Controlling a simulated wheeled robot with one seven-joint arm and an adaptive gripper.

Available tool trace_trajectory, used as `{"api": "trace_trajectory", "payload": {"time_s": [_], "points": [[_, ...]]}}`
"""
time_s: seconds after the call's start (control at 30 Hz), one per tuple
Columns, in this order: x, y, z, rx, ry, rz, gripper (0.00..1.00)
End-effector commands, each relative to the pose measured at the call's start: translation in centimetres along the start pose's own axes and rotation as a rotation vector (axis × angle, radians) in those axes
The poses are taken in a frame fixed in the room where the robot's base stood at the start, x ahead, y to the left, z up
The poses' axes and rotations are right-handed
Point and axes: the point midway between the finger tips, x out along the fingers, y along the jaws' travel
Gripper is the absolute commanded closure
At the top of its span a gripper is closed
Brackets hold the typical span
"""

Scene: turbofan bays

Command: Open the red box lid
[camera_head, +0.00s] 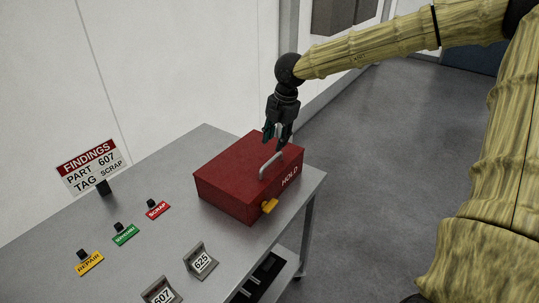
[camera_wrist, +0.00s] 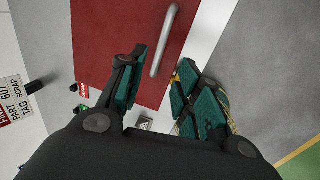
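The red box (camera_head: 235,180) sits on the grey table with its lid shut. Its front face reads HOLD, and a yellow latch (camera_head: 270,206) is at the front. A light grey bar handle (camera_head: 269,167) is on the lid. My gripper (camera_head: 277,137) is above the lid at the far end of the handle, pointing down. In the wrist view my gripper (camera_wrist: 160,95) has its two green-padded fingers apart, with the handle (camera_wrist: 164,42) showing in the gap beyond them. I cannot tell whether any finger touches the box. The latch is not clearly visible there.
The table (camera_head: 120,210) also holds a FINDINGS sign (camera_head: 92,167), REPAIR (camera_head: 90,262), green (camera_head: 125,234) and SCRAP (camera_head: 157,209) tags, and number stands 625 (camera_head: 201,261) and 607 (camera_head: 161,292). A wall runs behind the table. Open floor (camera_head: 380,150) lies to the right.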

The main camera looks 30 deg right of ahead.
Motion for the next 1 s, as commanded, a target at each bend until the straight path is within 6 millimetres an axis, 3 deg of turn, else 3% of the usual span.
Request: {"api": "trace_trajectory", "payload": {"time_s": [0.6,1.0], "points": [[6.9,0.2,-0.2,-0.005,0.000,-0.002,0.66],[8.4,0.2,-0.2,-0.007,-0.001,0.000,0.66]]}}
